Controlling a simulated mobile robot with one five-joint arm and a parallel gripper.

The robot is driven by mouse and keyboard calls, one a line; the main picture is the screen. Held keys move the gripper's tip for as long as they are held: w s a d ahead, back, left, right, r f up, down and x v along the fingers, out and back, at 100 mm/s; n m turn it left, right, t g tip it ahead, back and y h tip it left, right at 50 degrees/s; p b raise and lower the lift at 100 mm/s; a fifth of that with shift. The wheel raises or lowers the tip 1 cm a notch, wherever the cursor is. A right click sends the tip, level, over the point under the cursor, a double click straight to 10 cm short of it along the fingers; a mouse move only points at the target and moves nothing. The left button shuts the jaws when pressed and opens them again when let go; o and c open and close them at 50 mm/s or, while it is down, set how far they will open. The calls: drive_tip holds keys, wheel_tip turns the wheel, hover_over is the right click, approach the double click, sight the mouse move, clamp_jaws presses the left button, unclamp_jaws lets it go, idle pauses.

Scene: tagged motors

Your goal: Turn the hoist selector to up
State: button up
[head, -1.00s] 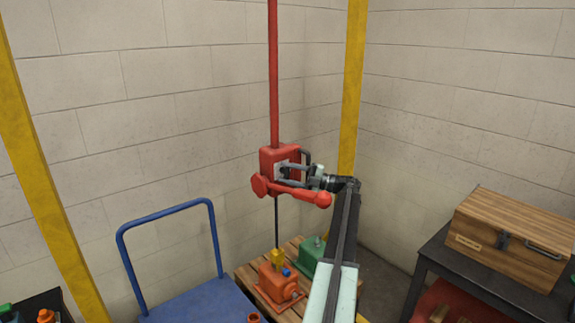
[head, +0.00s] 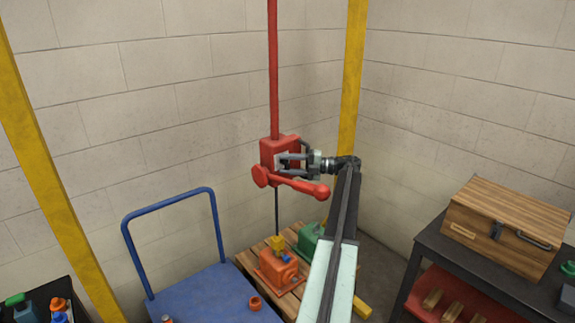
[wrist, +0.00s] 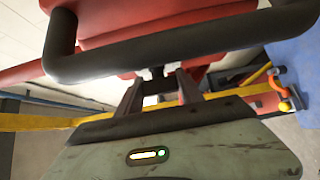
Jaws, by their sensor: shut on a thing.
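The red hoist body (head: 268,150) hangs on a red pole, with a pale plate on its front and a red lever (head: 300,184) below. My gripper (head: 282,163) is at the plate, its two fingers reaching in from the right. In the wrist view, the fingers (wrist: 156,80) close around a small dark piece, which looks like the selector (wrist: 154,71). Most of the selector and its markings are hidden, so I cannot tell which way it points. A black bar handle (wrist: 150,50) on the hoist crosses in front in the wrist view.
Below, an orange motor (head: 278,272) with a yellow top and a green motor (head: 307,240) sit on a wooden pallet (head: 247,263). A blue trolley (head: 205,295) stands at left. A wooden box (head: 500,230) rests on a dark bench at right.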

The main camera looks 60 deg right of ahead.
drive_tip(key=o, duration=1.1)
drive_tip(key=shift+s, duration=0.1)
drive_tip(key=v, duration=0.7)
drive_tip(key=shift+s, duration=0.3)
drive_tip(key=shift+d+f, duration=0.1)
